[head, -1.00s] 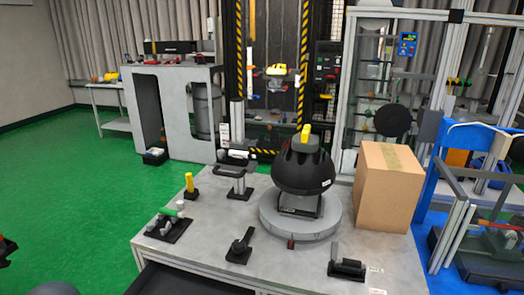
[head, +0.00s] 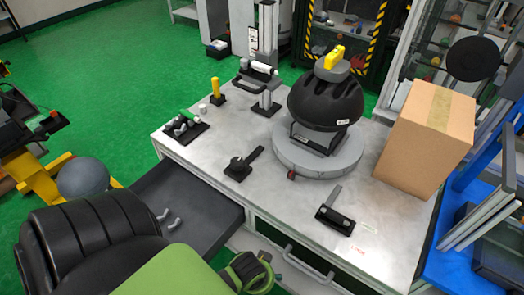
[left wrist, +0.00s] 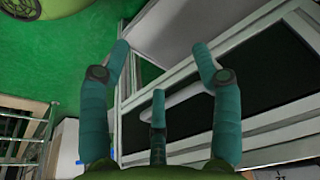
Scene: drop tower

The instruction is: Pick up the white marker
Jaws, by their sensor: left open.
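No white marker can be made out with certainty. Small white pieces lie with a green one on a black holder (head: 186,127) at the table's left side in the head view, and a short white cylinder (head: 202,109) stands beside it. A longer white cylinder (head: 261,68) lies across a stand at the back. My left gripper (head: 249,272) is low at the table's front, below the tabletop and well apart from these pieces. In the left wrist view its teal fingers (left wrist: 162,62) are spread and empty, before the table's drawer fronts. My right gripper is not in view.
A dark drawer (head: 200,192) stands open at the table's front left. A black dome (head: 325,108) on a round grey base, a cardboard box (head: 425,140) and a yellow post (head: 215,87) stand on the table. A drawer handle (head: 305,268) juts out near my left gripper.

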